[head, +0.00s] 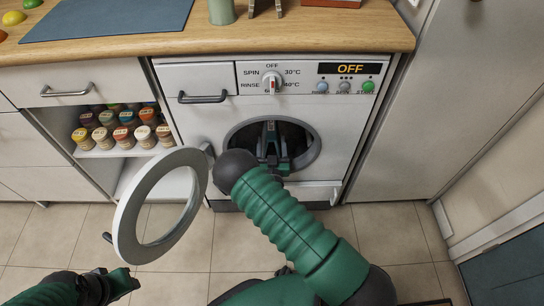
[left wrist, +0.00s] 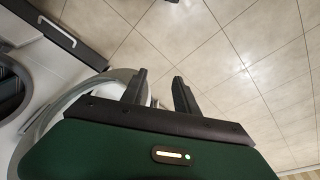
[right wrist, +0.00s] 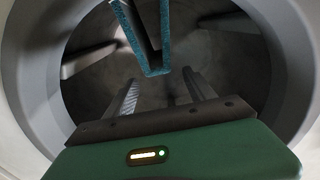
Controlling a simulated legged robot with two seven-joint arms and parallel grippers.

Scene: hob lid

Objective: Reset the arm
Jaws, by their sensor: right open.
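My right gripper (head: 271,135) is inside the round opening of the washing machine (head: 210,125). In the right wrist view its fingers (right wrist: 162,85) are spread, with nothing between their tips. A teal, rough-textured V-shaped piece (right wrist: 150,50) shows in the drum (right wrist: 90,85), just beyond and above the fingers; I cannot tell what holds it. My left gripper (head: 118,277) is low at the bottom left, near the open ring-shaped door (head: 128,215). In the left wrist view its fingers (left wrist: 159,75) are apart and empty.
The open door swings out to the left of the machine. A shelf of spice jars (head: 118,130) stands left of it.

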